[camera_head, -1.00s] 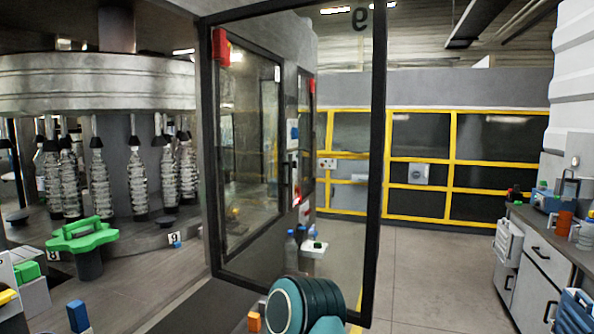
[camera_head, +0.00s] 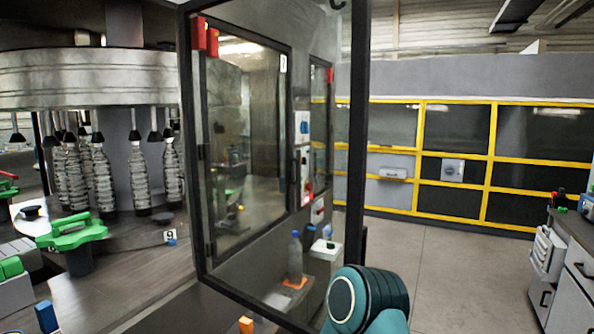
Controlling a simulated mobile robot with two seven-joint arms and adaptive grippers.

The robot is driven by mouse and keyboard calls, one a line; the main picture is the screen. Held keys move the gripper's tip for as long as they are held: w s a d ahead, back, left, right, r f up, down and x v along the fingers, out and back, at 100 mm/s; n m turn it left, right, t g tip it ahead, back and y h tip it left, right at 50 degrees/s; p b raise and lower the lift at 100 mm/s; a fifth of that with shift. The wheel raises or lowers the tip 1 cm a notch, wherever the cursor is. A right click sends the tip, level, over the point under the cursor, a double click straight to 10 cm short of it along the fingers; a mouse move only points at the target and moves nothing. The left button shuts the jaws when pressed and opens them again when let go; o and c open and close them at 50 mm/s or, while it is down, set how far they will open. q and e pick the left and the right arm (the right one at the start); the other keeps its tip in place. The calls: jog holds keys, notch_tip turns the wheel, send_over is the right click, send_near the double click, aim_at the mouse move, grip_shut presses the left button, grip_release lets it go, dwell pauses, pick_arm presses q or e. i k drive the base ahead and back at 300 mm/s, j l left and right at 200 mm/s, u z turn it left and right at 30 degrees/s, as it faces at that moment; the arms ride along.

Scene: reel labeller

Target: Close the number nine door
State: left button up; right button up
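The number nine door (camera_head: 357,150) is a glass panel in a dark frame, swung open across the middle of the head view. Its numeral is mostly cut off at the top edge. A small tag marked 9 (camera_head: 170,237) stands on the machine deck left of the door. A teal and black part of my arm (camera_head: 368,298) shows at the bottom, in front of the door's lower right corner. Neither gripper shows, so contact with the door cannot be told.
A green star-shaped part (camera_head: 72,232) sits on the deck. A cabinet with drawers (camera_head: 575,290) stands at right. Open floor (camera_head: 450,260) lies between the door and the yellow-framed wall (camera_head: 420,150).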

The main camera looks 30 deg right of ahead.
aim_at(192, 32)
jog(key=l, duration=0.5)
jog(key=i+l, duration=0.1)
jog(key=l, duration=0.4)
jog(key=i+l+u, duration=0.15)
jog(key=l, duration=0.15)
jog(key=i+l+u, duration=0.15)
jog(key=l, duration=0.15)
jog(key=l+u, duration=0.15)
jog(key=l, duration=0.2)
jog(key=i+l+u, duration=0.25)
jog(key=l, duration=0.2)
jog(key=l+u, duration=0.3)
jog(key=l, duration=0.15)
jog(key=i+l+u, duration=0.2)
jog(key=i+l, duration=0.1)
jog(key=l, duration=0.05)
